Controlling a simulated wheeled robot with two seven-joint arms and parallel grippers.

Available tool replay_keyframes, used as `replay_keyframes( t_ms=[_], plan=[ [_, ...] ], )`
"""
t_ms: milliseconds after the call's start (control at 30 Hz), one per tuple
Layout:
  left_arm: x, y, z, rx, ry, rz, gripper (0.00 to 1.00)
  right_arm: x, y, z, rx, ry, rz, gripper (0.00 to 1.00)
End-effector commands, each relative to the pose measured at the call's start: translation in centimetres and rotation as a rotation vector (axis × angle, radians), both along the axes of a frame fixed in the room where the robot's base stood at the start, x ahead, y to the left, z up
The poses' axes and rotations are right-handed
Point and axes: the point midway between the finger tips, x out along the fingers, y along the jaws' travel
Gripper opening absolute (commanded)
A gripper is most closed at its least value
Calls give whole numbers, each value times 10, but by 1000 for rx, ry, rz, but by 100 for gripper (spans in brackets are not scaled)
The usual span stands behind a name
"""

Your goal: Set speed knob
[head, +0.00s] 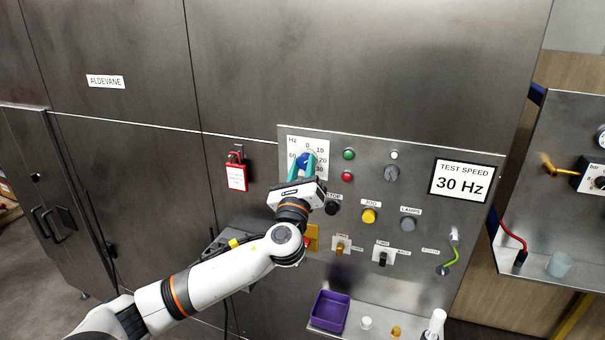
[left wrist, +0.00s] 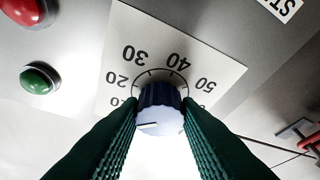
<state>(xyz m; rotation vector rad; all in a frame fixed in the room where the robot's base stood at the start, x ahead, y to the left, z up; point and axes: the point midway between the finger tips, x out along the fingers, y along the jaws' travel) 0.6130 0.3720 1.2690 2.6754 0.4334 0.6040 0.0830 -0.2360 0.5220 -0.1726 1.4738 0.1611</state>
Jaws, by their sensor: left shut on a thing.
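The speed knob (head: 304,158) is blue and sits on a white dial plate (head: 321,146) marked in Hz, at the upper left of the control panel. My left gripper (head: 303,166) is shut on the knob, with one teal finger on each side. The exact setting is hard to tell. A sign (head: 462,181) reads "TEST SPEED 30 Hz". My right gripper is not seen.
Green (head: 349,154) and red (head: 347,177) buttons lie just right of the dial. A black knob (head: 332,208) is close to my gripper's right side. A red lockout tag (head: 236,176) hangs at left. A purple bin (head: 330,310) stands on the shelf below.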

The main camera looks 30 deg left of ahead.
Motion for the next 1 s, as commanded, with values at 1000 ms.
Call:
replay_keyframes(
  t_ms=[1000],
  plan=[
    [1, -4, 4, -808, -192, 1, 7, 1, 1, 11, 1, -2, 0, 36]
  ],
)
